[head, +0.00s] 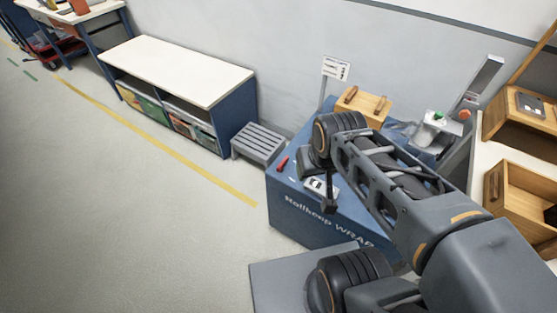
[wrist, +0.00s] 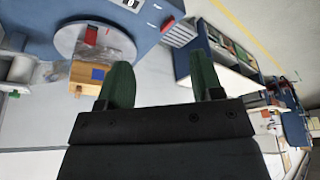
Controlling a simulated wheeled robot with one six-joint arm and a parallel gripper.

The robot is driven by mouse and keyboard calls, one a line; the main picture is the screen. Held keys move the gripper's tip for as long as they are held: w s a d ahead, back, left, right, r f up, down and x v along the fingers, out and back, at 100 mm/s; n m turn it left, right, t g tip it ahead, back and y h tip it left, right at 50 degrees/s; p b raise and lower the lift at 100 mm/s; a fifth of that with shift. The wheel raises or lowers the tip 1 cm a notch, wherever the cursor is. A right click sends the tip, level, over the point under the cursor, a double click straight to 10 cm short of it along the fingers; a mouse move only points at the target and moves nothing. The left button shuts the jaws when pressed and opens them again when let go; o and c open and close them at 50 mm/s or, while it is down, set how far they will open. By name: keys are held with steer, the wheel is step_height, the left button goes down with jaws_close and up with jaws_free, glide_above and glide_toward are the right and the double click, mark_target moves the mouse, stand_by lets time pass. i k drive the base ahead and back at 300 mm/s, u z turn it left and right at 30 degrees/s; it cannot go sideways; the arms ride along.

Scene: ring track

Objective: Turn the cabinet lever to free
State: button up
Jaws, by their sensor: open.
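I cannot make out the cabinet lever for certain in either view. A wooden cabinet (head: 515,118) with a dark panel (head: 530,104) on its sloped face stands at the right edge of the head view; no clear lever shows on it. My gripper (wrist: 160,72) shows in the wrist view with two dark green fingers spread wide and nothing between them. In the head view my arm reaches over the blue WRAP station (head: 300,212), and its wrist hides part of the station top.
A round grey turntable (wrist: 72,38) with a red item shows in the wrist view. A wooden box (head: 362,104) stands behind my arm. An open wooden drawer or bin (head: 520,200) is at right. A low white-topped shelf (head: 178,68) stands along the wall. The floor at left is clear.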

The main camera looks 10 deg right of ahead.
mark_target(280, 169)
steer(key=k, duration=1.2)
steer(key=u, duration=1)
steer(key=i, duration=1.45)
steer(key=z, duration=0.9)
steer(key=i, duration=0.55)
steer(key=z, duration=0.6)
